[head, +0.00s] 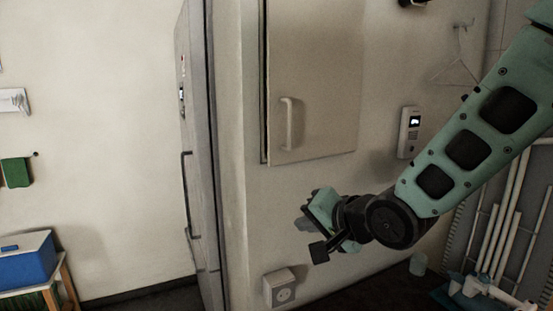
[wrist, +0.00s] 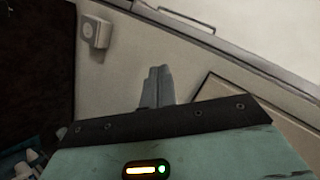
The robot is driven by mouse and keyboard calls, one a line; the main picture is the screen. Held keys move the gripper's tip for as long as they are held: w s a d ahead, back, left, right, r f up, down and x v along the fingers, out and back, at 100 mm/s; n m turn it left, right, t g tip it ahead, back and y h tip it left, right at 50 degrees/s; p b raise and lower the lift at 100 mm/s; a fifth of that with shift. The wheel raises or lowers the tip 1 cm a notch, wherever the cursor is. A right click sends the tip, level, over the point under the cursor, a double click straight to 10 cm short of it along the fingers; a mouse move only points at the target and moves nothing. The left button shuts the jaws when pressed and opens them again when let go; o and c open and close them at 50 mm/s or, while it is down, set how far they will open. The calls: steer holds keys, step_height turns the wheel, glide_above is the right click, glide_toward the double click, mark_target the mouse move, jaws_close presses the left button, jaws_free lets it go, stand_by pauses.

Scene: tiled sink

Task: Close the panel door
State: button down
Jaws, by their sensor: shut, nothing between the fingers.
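The panel door (head: 325,85) is a beige rectangular panel on the wall in the upper middle of the head view, with a pale vertical handle (head: 287,122) near its lower left. A dark line runs down its left edge; I cannot tell whether it is fully closed. My gripper (head: 304,223) is below the panel, apart from it. In the wrist view its two grey fingers (wrist: 157,87) are together and empty. A panel edge at the lower right of the wrist view may be this door, partly hidden by my gripper.
A tall grey door (head: 193,140) with a dark handle stands left of the panel. A wall socket (head: 282,289) is below, and an intercom (head: 408,132) to the right. White pipes (head: 495,240) lean at the right. A blue box (head: 25,260) sits at the lower left.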

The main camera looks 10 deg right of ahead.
steer(key=w+d+r+m+t+y, duration=0.1)
steer(key=w+d+r+m+t, duration=0.4)
steer(key=d+r+m, duration=0.15)
steer(key=p, duration=0.6)
glide_toward(282, 153)
steer(key=shift+t, duration=0.4)
steer(key=x, duration=0.3)
steer(key=f+x, duration=0.1)
steer(key=x, duration=0.1)
steer(key=shift+w, duration=0.3)
steer(key=shift+w+a+f+p, duration=0.1)
steer(key=shift+w+a+p, duration=0.15)
steer(key=shift+w, duration=0.35)
steer(key=shift+w+f+b, duration=0.1)
steer(key=shift+w+b, duration=0.15)
steer(key=shift+b, duration=0.15)
steer(key=w+b, duration=0.1)
steer(key=w+a+m+h+b, duration=0.1)
steer(key=b, duration=0.1)
steer(key=shift+w+f, duration=0.1)
steer(key=shift+w, duration=0.15)
steer(key=shift+w+a+r, duration=0.15)
steer(key=shift+r, duration=0.3)
